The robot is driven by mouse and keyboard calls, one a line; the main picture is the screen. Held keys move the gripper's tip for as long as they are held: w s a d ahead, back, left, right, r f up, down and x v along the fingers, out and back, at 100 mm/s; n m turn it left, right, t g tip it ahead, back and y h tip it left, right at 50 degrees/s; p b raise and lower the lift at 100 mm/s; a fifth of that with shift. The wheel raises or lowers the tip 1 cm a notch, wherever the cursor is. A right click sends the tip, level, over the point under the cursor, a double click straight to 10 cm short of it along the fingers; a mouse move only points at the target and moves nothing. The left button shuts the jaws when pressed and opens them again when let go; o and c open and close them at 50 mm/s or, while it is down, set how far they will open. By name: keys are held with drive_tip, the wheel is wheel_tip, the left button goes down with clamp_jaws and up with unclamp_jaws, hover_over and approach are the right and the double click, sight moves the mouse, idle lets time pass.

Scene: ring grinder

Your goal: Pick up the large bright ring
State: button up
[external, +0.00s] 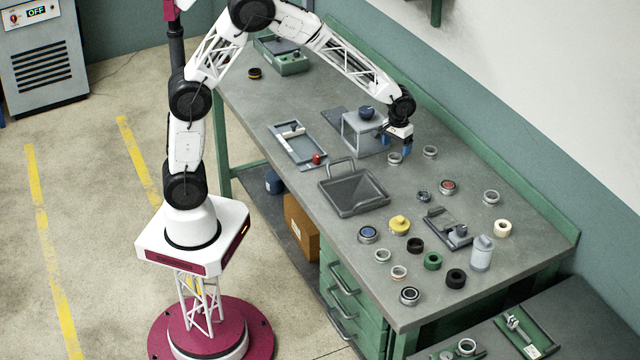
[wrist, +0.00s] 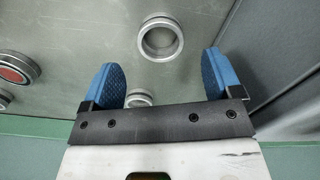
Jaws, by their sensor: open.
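My gripper (external: 393,147) hangs above the bench beside the grey box, its two blue fingers apart with nothing between them. In the wrist view my gripper (wrist: 163,68) has its fingers on either side of the view. A bright silvery ring (external: 394,158) lies flat on the bench just below the fingers. It also shows in the wrist view (wrist: 160,38), whole, beyond the fingertips. A second bright ring (external: 430,151) lies nearer the wall; in the wrist view (wrist: 138,98) the gripper bar partly hides it. I cannot tell for certain which bright ring is the largest.
A grey box (external: 362,135) with a blue knob stands close left of my gripper. A red-centred ring (external: 447,187), another bright ring (external: 491,197) and several other parts lie to the right. The green back rail runs behind.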

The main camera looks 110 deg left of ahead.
sight(396, 155)
drive_tip(key=shift+f, duration=2.25)
drive_tip(key=c, duration=1.1)
